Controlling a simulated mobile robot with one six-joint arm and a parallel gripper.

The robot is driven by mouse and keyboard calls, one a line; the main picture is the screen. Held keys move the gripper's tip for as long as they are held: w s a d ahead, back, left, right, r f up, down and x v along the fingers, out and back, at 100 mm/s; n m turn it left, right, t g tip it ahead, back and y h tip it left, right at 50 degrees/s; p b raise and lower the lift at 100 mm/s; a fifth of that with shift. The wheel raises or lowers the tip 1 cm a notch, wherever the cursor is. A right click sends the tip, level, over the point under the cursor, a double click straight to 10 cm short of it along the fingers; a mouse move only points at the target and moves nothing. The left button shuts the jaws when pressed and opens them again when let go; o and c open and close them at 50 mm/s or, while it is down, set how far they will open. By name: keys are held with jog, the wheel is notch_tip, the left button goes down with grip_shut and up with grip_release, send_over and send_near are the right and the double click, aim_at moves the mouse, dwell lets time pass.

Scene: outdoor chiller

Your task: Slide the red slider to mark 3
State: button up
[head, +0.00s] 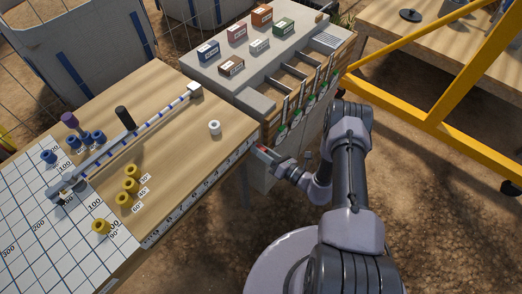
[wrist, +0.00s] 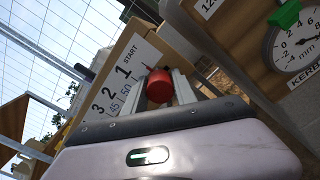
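The red slider (wrist: 159,86) is a round red knob on the front edge of the wooden table, close beside a white number strip (wrist: 118,80). The strip reads START, 1, 2, 3 in the wrist view. The knob is at the START and 1 end, and mark 3 (wrist: 97,108) lies further to the left. My gripper (wrist: 162,92) has one finger on each side of the knob, with little or no gap showing. I cannot tell whether both fingers press on it. In the head view my gripper (head: 262,149) is at the table's front right corner and mostly hides the slider.
The table (head: 170,125) holds a long blue-marked rail (head: 140,121), yellow and blue pegs and a white cylinder (head: 214,128). A dial gauge (wrist: 298,42) is right of my gripper.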

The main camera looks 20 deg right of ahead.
grip_shut()
dwell(1.1)
